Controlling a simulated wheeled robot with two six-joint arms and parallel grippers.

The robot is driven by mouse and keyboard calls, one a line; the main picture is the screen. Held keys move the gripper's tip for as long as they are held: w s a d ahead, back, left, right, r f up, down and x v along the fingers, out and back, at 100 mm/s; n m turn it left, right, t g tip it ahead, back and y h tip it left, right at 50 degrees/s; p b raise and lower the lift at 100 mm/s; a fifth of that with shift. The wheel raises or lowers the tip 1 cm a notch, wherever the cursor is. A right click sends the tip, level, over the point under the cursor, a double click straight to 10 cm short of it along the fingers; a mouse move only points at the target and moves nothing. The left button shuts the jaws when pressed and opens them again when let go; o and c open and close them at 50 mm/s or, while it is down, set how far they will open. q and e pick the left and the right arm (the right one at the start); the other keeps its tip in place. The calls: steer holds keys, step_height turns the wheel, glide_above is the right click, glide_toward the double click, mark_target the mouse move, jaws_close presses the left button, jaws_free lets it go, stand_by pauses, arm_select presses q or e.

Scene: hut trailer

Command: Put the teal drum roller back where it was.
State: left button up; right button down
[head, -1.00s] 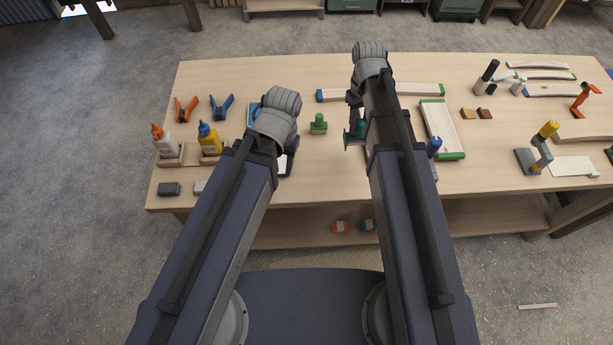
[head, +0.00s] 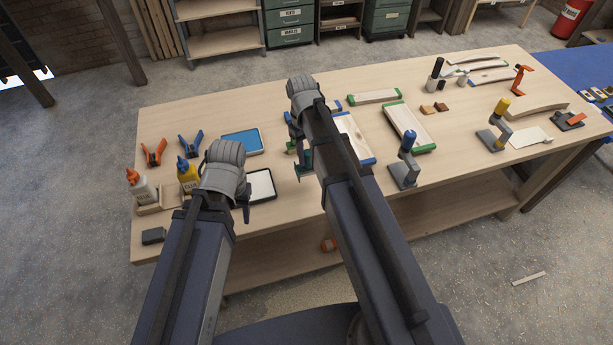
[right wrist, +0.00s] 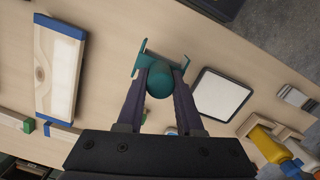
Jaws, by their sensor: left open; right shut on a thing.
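The teal drum roller (head: 304,160) is held by my right gripper (head: 300,150), above the table near its front middle. In the right wrist view the roller (right wrist: 159,82) sits between the two fingers, with its teal frame ends sticking out beyond them. My left gripper (head: 244,198) is open and empty, over the white-surfaced tray (head: 263,186). A blue-handled tool (head: 407,165) stands upright on a grey base at the front right. A yellow-handled tool (head: 498,123) stands on a similar base farther right.
A blue-ended board (head: 354,138) lies right of my right gripper; a green-ended board (head: 406,125) lies beyond it. Glue bottles (head: 140,186), clamps (head: 154,153) and a blue tray (head: 242,142) are at left.

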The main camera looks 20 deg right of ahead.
mark_target(307, 169)
arm_select(q)
steer(key=shift+f+b, duration=0.9)
steer(key=shift+f, duration=0.65)
arm_select(e)
steer(key=shift+f, duration=1.55)
arm_select(q)
steer(key=shift+f, duration=0.1)
arm_select(e)
steer(key=shift+f, duration=0.1)
arm_select(q)
step_height(307, 169, down, 4)
steer(key=b, duration=0.3)
steer(key=shift+r+b, duration=0.25)
steer(key=shift+b, duration=0.1)
arm_select(e)
step_height(307, 169, down, 4)
steer(key=shift+r, duration=0.25)
steer(key=shift+f, duration=0.2)
arm_select(q)
steer(key=shift+f, duration=0.15)
arm_select(e)
steer(key=c, duration=0.6)
jaws_free()
steer(key=shift+o, duration=0.2)
steer(key=shift+r, duration=0.2)
